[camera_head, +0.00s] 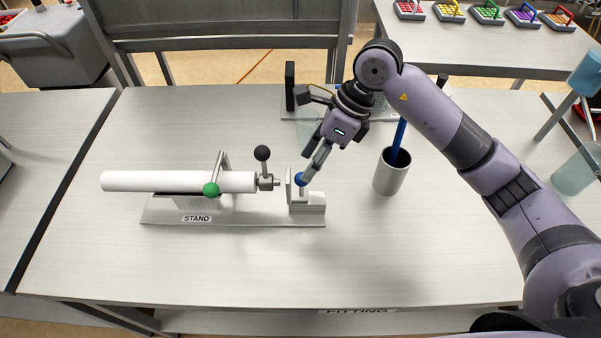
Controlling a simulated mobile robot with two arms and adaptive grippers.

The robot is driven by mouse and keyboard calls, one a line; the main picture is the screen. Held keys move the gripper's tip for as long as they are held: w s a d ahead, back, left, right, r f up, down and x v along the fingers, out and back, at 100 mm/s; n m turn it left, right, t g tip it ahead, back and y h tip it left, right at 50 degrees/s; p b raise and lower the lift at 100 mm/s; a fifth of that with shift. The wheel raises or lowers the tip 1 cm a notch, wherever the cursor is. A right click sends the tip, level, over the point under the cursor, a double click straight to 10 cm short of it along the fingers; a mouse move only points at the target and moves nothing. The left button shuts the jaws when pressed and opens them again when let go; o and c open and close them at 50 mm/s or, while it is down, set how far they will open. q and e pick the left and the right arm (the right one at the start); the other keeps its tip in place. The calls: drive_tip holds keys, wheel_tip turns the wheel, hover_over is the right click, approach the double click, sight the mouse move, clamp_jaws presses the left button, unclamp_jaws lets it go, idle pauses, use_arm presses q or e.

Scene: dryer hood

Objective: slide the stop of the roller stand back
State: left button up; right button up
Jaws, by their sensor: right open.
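The roller stand (240,219) is a grey base marked STAND on the middle table. A white roller (135,181) lies along it, with a green-knobbed clamp (211,189) over it and a black ball lever (262,154) at its right end. The stop (307,198) is an upright plate on a block at the right end of the stand, with a blue knob (300,179). A small gap shows between the roller's end pin and the plate. My right gripper (306,176) points down at the blue knob, open, fingertips at it and partly covering it. My left gripper is out of view.
A grey cup (391,172) with a blue-handled thing stands right of the stand. The table front is clear. Coloured trays (487,13) sit on the back table.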

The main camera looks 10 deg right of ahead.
drive_tip(key=p+x, duration=0.1)
drive_tip(key=x, duration=0.5)
drive_tip(key=shift+f, duration=0.1)
drive_tip(key=shift+c, duration=0.2)
clamp_jaws()
idle(0.4)
